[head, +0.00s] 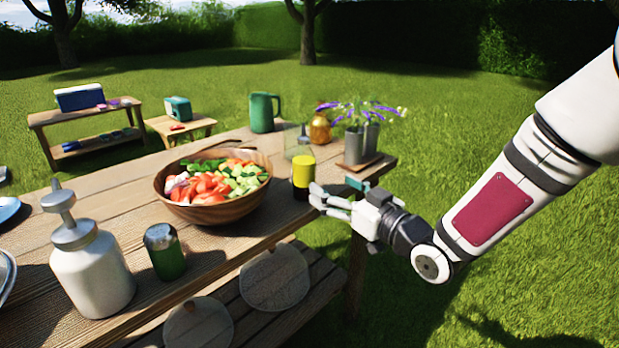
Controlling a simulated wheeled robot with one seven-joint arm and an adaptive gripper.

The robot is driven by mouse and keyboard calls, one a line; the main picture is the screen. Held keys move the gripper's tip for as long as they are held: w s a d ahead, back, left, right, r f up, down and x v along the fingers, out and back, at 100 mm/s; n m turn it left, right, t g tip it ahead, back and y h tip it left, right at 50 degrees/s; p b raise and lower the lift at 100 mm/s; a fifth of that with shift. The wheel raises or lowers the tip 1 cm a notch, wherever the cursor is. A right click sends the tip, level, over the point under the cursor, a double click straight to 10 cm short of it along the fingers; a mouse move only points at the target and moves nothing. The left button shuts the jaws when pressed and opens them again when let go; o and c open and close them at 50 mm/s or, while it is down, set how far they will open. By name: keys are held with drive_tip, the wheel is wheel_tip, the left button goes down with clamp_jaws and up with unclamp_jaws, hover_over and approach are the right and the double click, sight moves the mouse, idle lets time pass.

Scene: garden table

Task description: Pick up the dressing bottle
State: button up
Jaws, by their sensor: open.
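The dressing bottle appears to be the clear bottle (303,172) with a yellow band and a dark lower part. It stands upright on the wooden table (120,200), just right of the salad bowl. My gripper (318,198) is open at the table's near right edge, with its fingers pointing left toward the lower part of the bottle. The fingertips are close to its right side in the picture. I cannot tell whether they touch it or how far apart they are in depth. Nothing is held.
A wooden bowl of salad (222,210) is directly left of the bottle. Behind are a green jug (262,112), an amber jar (320,130) and flower pots (371,135). A white pump bottle (92,272) and green shaker (165,252) stand front left. A bench (255,325) runs below.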

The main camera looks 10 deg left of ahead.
sight(311, 171)
drive_tip(key=x, duration=0.5)
drive_tip(key=shift+w+a+b, duration=0.25)
drive_tip(key=shift+b, duration=0.15)
drive_tip(key=shift+b+x, duration=0.65)
drive_tip(key=shift+x, duration=2.25)
drive_tip(key=shift+r, duration=0.15)
drive_tip(key=shift+c, duration=0.2)
drive_tip(key=c, duration=1.5)
drive_tip(key=shift+r, duration=0.15)
